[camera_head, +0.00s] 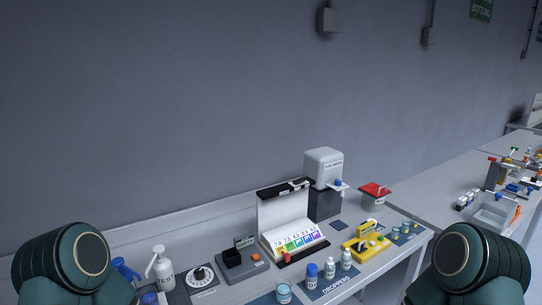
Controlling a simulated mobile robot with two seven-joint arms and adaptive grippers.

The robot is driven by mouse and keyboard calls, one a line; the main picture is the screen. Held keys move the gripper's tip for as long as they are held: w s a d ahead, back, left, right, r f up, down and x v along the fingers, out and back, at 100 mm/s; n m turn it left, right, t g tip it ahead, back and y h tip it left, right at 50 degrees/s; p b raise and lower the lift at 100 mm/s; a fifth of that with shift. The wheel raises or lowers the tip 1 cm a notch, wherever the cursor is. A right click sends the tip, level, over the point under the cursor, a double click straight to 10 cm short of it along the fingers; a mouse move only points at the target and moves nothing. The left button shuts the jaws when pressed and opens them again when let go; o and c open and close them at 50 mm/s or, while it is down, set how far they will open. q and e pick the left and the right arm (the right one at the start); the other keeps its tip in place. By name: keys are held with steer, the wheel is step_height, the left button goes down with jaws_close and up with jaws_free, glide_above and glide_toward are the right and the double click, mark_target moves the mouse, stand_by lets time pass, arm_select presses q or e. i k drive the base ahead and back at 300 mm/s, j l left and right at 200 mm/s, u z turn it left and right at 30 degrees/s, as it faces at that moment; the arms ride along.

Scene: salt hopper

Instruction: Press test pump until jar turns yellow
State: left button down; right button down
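A white pump bottle (163,272) with a nozzle stands on the left of the bench; its label is too small to read. A blue pump-like head (124,268) shows beside it, partly hidden by my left arm. A small clear jar (284,292) with pale blue contents stands at the front edge of the picture. Which item is the test pump is not clear from here. Both my arms show only as dark green rounded links at the lower corners. Neither gripper is in view.
A color chart stand (294,241) with a white panel is mid-bench.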

mark_target(159, 249)
steer(key=u, duration=1)
steer(key=l+u, duration=0.6)
steer(key=u, duration=0.15)
steer(key=k+l+u, duration=0.1)
steer(key=l+u, duration=0.25)
steer(key=j, duration=0.05)
